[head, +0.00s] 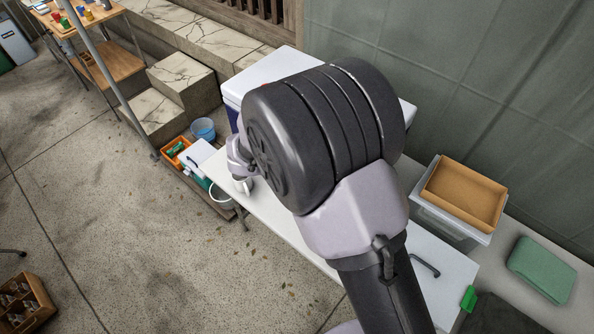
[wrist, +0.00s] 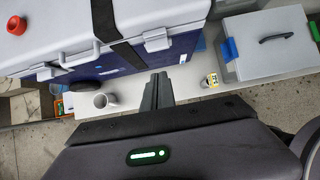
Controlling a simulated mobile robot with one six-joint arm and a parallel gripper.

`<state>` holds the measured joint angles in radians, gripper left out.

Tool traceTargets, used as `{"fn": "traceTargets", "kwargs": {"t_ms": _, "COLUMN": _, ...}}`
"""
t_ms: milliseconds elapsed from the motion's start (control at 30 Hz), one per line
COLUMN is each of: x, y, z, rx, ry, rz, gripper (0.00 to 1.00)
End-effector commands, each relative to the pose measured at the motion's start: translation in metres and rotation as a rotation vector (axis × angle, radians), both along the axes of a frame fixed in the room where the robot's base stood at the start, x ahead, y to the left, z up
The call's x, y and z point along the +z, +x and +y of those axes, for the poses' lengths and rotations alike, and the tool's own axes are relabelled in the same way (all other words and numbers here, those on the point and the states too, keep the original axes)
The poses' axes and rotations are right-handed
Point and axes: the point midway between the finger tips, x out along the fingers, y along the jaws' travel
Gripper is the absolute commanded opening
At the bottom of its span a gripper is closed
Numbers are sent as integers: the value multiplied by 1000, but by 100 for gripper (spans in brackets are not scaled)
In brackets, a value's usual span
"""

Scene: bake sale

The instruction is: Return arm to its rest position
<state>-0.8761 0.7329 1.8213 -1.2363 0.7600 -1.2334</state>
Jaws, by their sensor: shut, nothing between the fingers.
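My arm spans the middle of the head view and hides much of the white table (head: 262,208). My gripper (wrist: 158,92) shows in the wrist view with its dark fingers together and nothing between them. It is over the white table, in front of a blue and white cooler (wrist: 180,48). The cooler also shows partly behind my arm in the head view (head: 270,72). In the head view the fingertips are hidden.
A mug (wrist: 104,101) and a small yellow-labelled container (wrist: 210,81) stand on either side of my gripper. A lidded grey box (wrist: 270,45) is at the right. Open floor is at the left.

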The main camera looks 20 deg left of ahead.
Motion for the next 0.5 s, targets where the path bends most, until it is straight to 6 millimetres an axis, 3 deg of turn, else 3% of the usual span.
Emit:
{"fn": "traceTargets", "kwargs": {"t_ms": 233, "x": 0, "y": 0, "z": -1, "rx": -7, "ry": 4, "rz": -2, "gripper": 0}}
{"fn": "traceTargets", "kwargs": {"t_ms": 300, "x": 5, "y": 4, "z": -14, "rx": -90, "ry": 46, "rz": -10, "gripper": 0}}
{"fn": "traceTargets", "kwargs": {"t_ms": 367, "x": 16, "y": 8, "z": -42, "rx": -266, "ry": 136, "rz": -27, "gripper": 0}}
{"fn": "traceTargets", "kwargs": {"t_ms": 433, "x": 33, "y": 6, "z": -96, "rx": -600, "ry": 307, "rz": -60, "gripper": 0}}
{"fn": "traceTargets", "kwargs": {"t_ms": 500, "x": 46, "y": -14, "z": -155, "rx": -1002, "ry": 515, "rz": -96, "gripper": 0}}
